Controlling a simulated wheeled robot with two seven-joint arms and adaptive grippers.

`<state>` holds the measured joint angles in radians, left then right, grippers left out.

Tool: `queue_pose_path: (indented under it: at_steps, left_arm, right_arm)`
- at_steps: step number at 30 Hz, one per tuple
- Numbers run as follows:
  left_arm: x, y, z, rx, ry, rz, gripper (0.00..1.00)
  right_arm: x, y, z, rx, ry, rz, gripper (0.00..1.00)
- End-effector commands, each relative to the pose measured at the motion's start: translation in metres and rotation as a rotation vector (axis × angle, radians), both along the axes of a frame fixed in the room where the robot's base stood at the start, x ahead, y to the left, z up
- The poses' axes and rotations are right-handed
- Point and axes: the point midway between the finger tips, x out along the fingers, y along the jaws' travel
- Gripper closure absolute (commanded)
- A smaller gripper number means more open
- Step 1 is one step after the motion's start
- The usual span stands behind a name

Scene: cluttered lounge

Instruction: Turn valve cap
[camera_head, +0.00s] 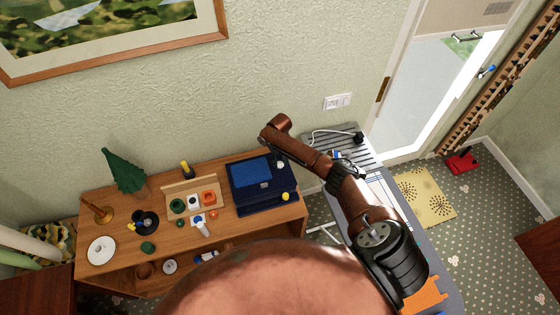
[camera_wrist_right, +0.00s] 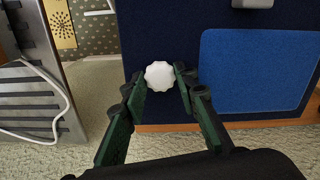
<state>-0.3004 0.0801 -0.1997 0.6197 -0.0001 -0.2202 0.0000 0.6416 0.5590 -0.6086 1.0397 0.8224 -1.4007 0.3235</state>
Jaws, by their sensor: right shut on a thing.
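The white, scallop-edged valve cap (camera_wrist_right: 160,76) is in the middle of the right wrist view, in front of a dark blue surface. My right gripper (camera_wrist_right: 163,80) is shut on it, with one green finger on each side. In the head view my right arm reaches from the lower right to the dark blue box (camera_head: 262,201) on the wooden cabinet, and the gripper (camera_head: 279,161) is at the box's right edge. A small white part shows there, too small to identify. My left gripper is not in view.
The wooden cabinet (camera_head: 182,241) carries a green cone tree (camera_head: 124,170), a white plate (camera_head: 102,250) and a wooden block tray (camera_head: 190,187), left of the box. A grey ribbed unit (camera_head: 345,145) with a white cable stands to the right.

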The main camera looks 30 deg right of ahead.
Motion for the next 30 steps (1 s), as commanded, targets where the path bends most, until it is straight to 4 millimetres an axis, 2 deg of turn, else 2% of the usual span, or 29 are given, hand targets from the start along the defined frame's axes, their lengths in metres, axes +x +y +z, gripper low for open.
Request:
queue_pose_path:
  at_steps: [13, 14, 15, 21, 30]
  left_arm:
    - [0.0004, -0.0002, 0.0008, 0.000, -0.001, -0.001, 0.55]
    - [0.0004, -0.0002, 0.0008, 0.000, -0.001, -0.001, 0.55]
    - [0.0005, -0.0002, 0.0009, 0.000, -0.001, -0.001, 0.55]
    - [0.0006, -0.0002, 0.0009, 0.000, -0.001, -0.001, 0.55]
    - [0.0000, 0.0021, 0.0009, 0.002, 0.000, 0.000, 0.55]
  right_arm:
    - [0.0012, -0.0002, 0.0008, 0.000, -0.003, -0.010, 0.97]
    - [0.0012, -0.0002, 0.0008, 0.000, -0.003, -0.010, 0.71]
    - [0.0011, -0.0002, 0.0008, 0.000, -0.003, -0.010, 0.68]
    - [0.0008, -0.0002, 0.0006, 0.000, -0.002, -0.009, 0.55]
    - [0.0007, -0.0002, 0.0026, 0.000, -0.002, -0.008, 0.55]
